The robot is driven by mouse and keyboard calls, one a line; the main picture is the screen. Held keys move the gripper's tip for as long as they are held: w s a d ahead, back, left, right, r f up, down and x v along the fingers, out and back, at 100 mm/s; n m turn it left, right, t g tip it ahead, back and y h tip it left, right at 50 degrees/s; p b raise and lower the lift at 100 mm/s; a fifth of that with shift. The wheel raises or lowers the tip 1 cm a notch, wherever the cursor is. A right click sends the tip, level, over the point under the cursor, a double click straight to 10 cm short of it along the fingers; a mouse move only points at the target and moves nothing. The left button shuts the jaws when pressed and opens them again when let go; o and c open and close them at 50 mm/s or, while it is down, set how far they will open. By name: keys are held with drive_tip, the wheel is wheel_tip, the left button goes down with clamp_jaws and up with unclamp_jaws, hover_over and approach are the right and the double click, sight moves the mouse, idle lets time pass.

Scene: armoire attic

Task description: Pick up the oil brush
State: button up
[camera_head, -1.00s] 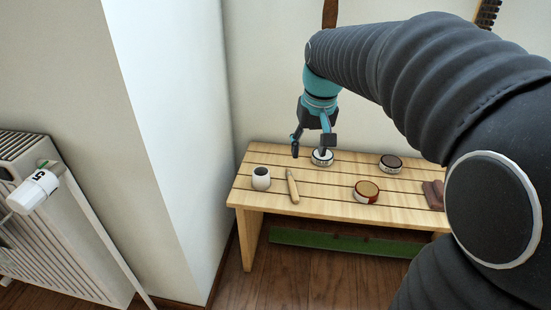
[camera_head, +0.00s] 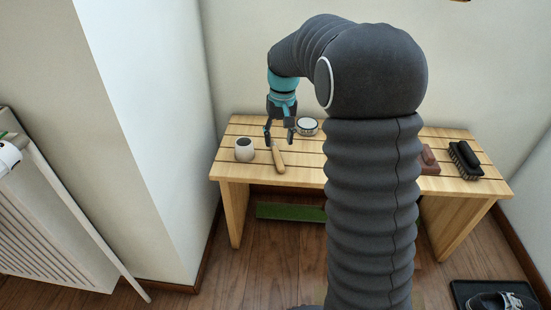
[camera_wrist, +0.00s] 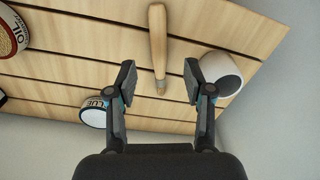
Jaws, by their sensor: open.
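A slim wooden-handled piece, which looks like the oil brush (camera_head: 278,159), lies on the slatted wooden bench (camera_head: 310,179). It also shows in the wrist view (camera_wrist: 158,40), with its narrow end pointing toward my gripper. My gripper (camera_head: 279,142) is open and empty, pointing down at the brush's far end. In the wrist view my gripper (camera_wrist: 158,78) has one finger on each side of that end, with clear gaps. I cannot tell its exact height above the bench.
A round tin (camera_head: 307,126) sits behind to the right. An oil tin (camera_wrist: 9,36) shows in the wrist view. A brown block (camera_head: 428,160) and black-backed brush (camera_head: 465,160) sit at right. My arm hides the bench middle.

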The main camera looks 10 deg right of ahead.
sight(278, 157)
drive_tip(key=shift+s+f+b, duration=0.15)
drive_tip(key=shift+f+b, duration=0.55)
drive_tip(key=shift+f, duration=2.65)
clamp_jaws()
